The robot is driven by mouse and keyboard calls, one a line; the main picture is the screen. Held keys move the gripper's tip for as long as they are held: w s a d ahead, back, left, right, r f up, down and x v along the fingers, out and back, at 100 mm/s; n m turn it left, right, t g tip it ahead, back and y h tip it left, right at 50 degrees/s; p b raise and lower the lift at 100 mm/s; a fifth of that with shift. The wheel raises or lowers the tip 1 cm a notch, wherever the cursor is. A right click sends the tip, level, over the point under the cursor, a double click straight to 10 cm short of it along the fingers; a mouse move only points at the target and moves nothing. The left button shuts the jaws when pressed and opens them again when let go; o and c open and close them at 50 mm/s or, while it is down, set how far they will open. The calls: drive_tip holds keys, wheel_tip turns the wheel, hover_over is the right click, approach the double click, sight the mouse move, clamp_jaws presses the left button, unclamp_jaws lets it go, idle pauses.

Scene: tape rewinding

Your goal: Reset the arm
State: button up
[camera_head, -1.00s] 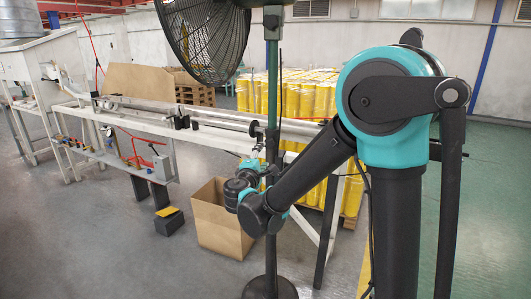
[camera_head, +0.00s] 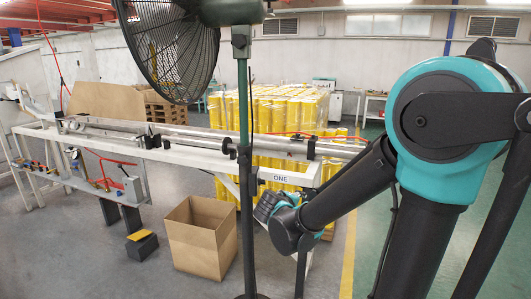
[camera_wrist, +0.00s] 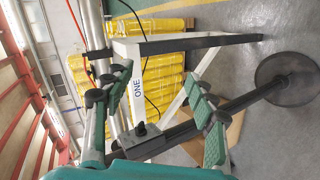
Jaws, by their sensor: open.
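My gripper shows in the wrist view (camera_wrist: 160,92), with its two green-padded fingers spread apart and nothing between them. Behind the gap are the white table frame marked "ONE" and the dark fan pole. In the head view my arm reaches down and left from its teal shoulder joint, and its wrist end (camera_head: 272,206) is just right of the fan pole (camera_head: 244,130), in front of the table end. The fingers cannot be made out there. The work table (camera_head: 230,162) carries a long metal roller (camera_head: 190,131).
An open, empty-looking cardboard box (camera_head: 198,250) stands on the floor left of the pole. The black fan (camera_head: 170,45) hangs over the table. Wrapped yellow rolls (camera_head: 285,108) stand behind. A small dark box (camera_head: 142,244) sits left. Green floor at the right is open.

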drive_tip(key=s+d+f+m+g+y, duration=0.1)
drive_tip(key=s+d+f+m+g, duration=0.4)
drive_tip(key=s+d+f, duration=0.35)
drive_tip(key=s+f+m+g+y, duration=0.1)
drive_tip(key=s+f+m+y, duration=0.1)
drive_tip(key=s, duration=0.4)
drive_tip(key=s+f+m+y, duration=0.2)
drive_tip(key=s+m, duration=0.1)
drive_tip(key=s, duration=0.2)
drive_tip(key=shift+s+m+g, duration=0.3)
drive_tip(key=shift+s+g, duration=0.1)
drive_tip(key=shift+d, duration=0.1)
